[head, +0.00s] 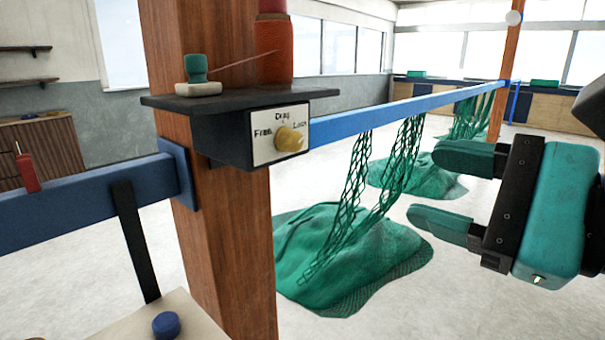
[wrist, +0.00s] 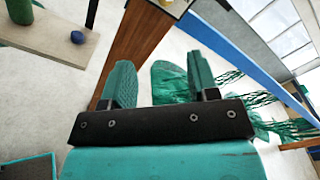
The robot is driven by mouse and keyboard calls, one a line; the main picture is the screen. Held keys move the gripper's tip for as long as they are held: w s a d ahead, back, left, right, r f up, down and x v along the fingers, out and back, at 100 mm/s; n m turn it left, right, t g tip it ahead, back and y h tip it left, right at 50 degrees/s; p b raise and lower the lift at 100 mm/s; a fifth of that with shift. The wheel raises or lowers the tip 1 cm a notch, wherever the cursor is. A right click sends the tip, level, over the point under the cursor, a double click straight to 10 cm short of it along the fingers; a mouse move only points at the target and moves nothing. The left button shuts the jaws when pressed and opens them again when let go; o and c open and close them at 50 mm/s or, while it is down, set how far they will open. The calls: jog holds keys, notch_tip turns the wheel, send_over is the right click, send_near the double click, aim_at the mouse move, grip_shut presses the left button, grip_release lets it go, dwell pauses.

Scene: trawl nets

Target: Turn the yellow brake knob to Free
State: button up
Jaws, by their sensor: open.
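The yellow brake knob (head: 289,139) sits on a white dial plate (head: 262,145) marked Free at left, Drag at top and Lock at right. The plate is on the front of a dark box under a small shelf on the wooden post. Which mark the knob points to is hard to tell. My gripper (head: 425,183) is open and empty, well to the right of the knob and a little lower, fingers towards the post. In the wrist view my gripper (wrist: 158,62) has its fingers apart; only a sliver of the dial box shows at the top edge.
The shelf (head: 240,100) above the dial holds a green-topped block (head: 197,75) and a red spool (head: 273,50). A blue rail (head: 400,108) runs back from the post (head: 225,240), with green nets (head: 350,245) hanging and heaped below. Open air lies between gripper and dial.

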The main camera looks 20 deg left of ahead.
jog(key=m+p, duration=0.1)
jog(key=p, duration=0.7)
send_near(298, 144)
jog(key=p+x, duration=0.6)
jog(key=x, duration=0.2)
jog(key=shift+a+r, duration=0.15)
jog(key=shift+a, duration=0.05)
jog(key=shift+w+a+p, duration=0.3)
jog(key=shift+a+p, duration=0.1)
jog(key=shift+a, duration=0.05)
jog(key=c, duration=0.9)
